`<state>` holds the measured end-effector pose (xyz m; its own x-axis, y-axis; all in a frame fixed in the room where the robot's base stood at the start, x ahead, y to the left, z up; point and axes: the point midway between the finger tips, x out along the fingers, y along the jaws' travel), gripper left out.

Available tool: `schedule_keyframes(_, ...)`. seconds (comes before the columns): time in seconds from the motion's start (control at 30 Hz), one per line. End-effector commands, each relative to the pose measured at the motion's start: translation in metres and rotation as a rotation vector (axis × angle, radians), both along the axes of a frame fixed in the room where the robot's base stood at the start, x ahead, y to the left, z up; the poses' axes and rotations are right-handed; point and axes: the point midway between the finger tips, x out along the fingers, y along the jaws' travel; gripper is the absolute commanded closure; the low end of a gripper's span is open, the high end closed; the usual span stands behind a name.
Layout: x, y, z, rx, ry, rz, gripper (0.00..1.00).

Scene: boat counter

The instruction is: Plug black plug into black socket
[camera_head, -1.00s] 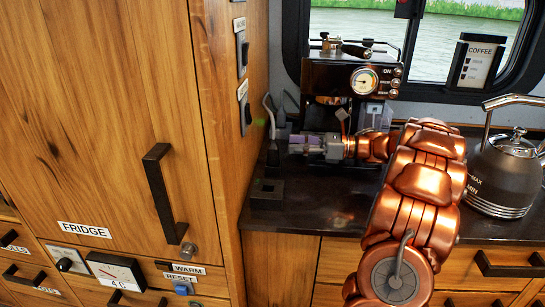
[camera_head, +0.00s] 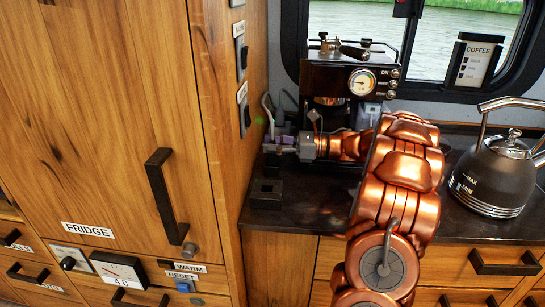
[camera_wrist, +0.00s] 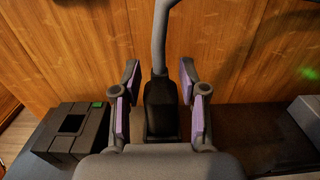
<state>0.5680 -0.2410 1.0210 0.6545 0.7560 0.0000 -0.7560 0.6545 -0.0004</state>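The black plug (camera_wrist: 161,108) stands upright with a grey cable (camera_wrist: 160,40) rising from its top. My gripper (camera_wrist: 161,100) is open, with one purple-padded finger on each side of the plug. Gaps show between the pads and the plug. In the head view my gripper (camera_head: 284,143) is at the counter's left rear, beside the wooden cabinet, and largely hides the plug. A black block with a square opening, which looks like the black socket (camera_head: 266,193), sits on the counter's front left. It also shows at the left of the wrist view (camera_wrist: 60,143), with a green mark on top.
A coffee machine (camera_head: 352,75) stands behind my arm. A kettle (camera_head: 495,172) is on the right. The wooden cabinet side (camera_head: 232,150) bounds the counter (camera_head: 320,208) on the left. Bare counter lies right of the socket block.

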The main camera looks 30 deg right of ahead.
Motion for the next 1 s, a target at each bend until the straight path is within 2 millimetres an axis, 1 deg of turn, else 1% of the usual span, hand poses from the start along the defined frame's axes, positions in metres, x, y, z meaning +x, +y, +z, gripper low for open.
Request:
schedule_keyframes(0.03, 0.000, 0.000, 0.000, 0.000, 0.000, 0.000, 0.66)
schedule_keyframes(0.07, 0.000, 0.000, 0.000, 0.000, 0.000, 0.000, 0.69)
schedule_keyframes(0.37, 0.000, 0.000, 0.000, 0.000, 0.000, 0.000, 1.00)
schedule_keyframes(0.6, 0.000, 0.000, 0.000, 0.000, 0.000, 0.000, 1.00)
schedule_keyframes(0.73, 0.000, 0.000, 0.004, -0.001, -0.002, 0.000, 1.00)
schedule_keyframes(0.87, 0.000, 0.000, 0.015, -0.001, -0.002, 0.000, 1.00)
schedule_keyframes(1.0, -0.001, -0.001, 0.031, -0.001, -0.002, -0.001, 1.00)
